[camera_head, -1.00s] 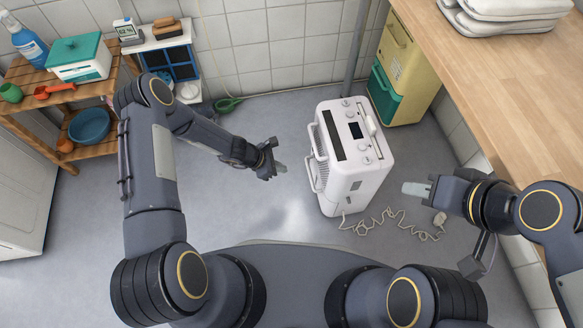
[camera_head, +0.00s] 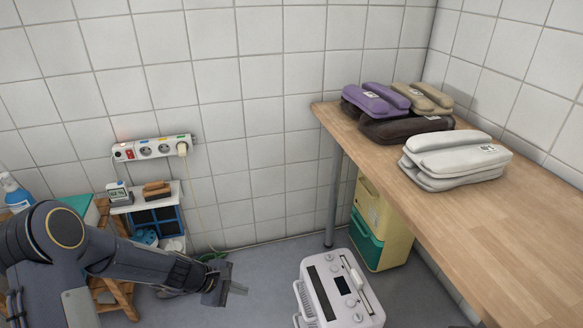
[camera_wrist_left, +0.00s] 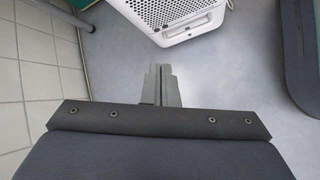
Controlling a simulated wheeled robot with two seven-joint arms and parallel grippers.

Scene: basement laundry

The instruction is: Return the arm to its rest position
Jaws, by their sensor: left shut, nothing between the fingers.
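My left arm comes in from the left in the head view. Its gripper (camera_head: 238,290) is shut and empty above the floor, left of a white appliance. In the left wrist view the two grey fingers of the left gripper (camera_wrist_left: 160,84) lie together with nothing between them. The white appliance (camera_head: 338,292) stands on the floor, with a dark display and knobs on its top. Its perforated side shows in the left wrist view (camera_wrist_left: 175,20), beyond the fingertips and apart from them.
A wooden worktop (camera_head: 470,210) on the right bears folded textiles (camera_head: 455,160). A yellow and green cabinet (camera_head: 375,225) stands below it. A power strip (camera_head: 155,148) is on the tiled wall, above a small white shelf (camera_head: 160,195). Grey floor lies between shelf and appliance.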

